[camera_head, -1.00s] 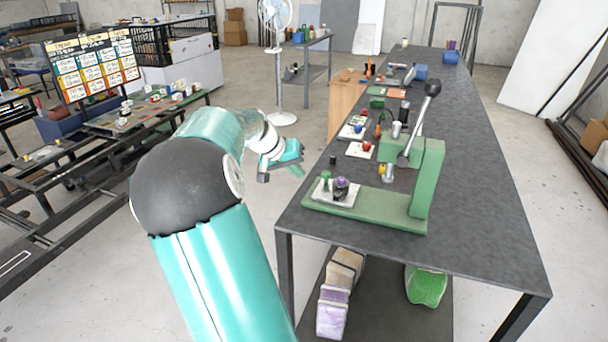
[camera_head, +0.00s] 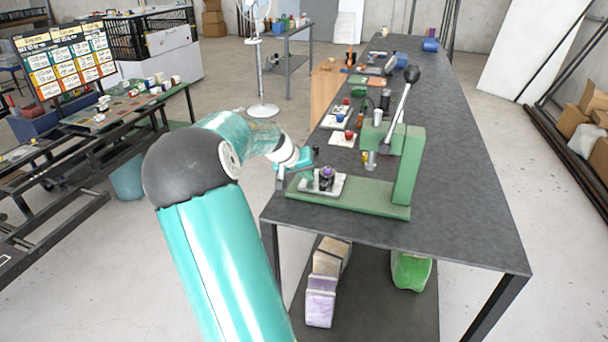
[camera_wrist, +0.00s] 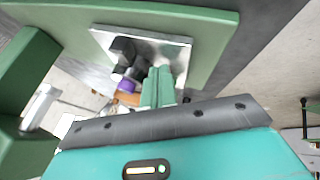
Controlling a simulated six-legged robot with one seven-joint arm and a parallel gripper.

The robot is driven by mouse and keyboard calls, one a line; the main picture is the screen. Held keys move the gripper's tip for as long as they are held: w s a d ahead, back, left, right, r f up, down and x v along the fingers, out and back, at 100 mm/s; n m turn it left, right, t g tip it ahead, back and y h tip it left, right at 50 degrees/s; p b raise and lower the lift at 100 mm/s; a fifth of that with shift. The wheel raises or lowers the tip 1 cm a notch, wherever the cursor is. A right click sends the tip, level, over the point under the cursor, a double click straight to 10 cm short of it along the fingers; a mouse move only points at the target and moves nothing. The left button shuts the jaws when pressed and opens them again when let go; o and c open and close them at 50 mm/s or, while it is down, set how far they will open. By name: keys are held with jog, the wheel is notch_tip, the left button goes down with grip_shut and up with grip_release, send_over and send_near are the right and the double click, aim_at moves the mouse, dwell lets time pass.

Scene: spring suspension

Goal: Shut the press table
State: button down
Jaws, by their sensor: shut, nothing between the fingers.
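The press is green, with a flat base (camera_head: 380,205), an upright column (camera_head: 408,165) and a raised lever with a black knob (camera_head: 412,74). Its table, a pale metal plate (camera_head: 338,188), lies at the left end of the base, out from under the ram (camera_head: 370,160). A dark part with a purple top (camera_head: 326,174) stands on the plate. My gripper (camera_head: 294,170) is shut and empty at the plate's left end. In the wrist view its green fingertips (camera_wrist: 158,76) overlap the plate (camera_wrist: 178,48), close to the dark part. I cannot tell whether they touch. The plate's green knob is not clearly distinguishable.
The press stands on a long dark workbench (camera_head: 450,210). Behind it are small trays with red parts (camera_head: 348,135) and several tools. Sacks (camera_head: 411,270) lie on the lower shelf. The bench top right of the press is clear.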

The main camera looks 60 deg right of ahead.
jog(key=s, duration=0.4)
jog(key=s+d, duration=0.1)
jog(key=s, duration=0.4)
jog(key=s+d, duration=0.1)
jog(key=s, duration=0.3)
jog(key=shift+s, duration=0.4)
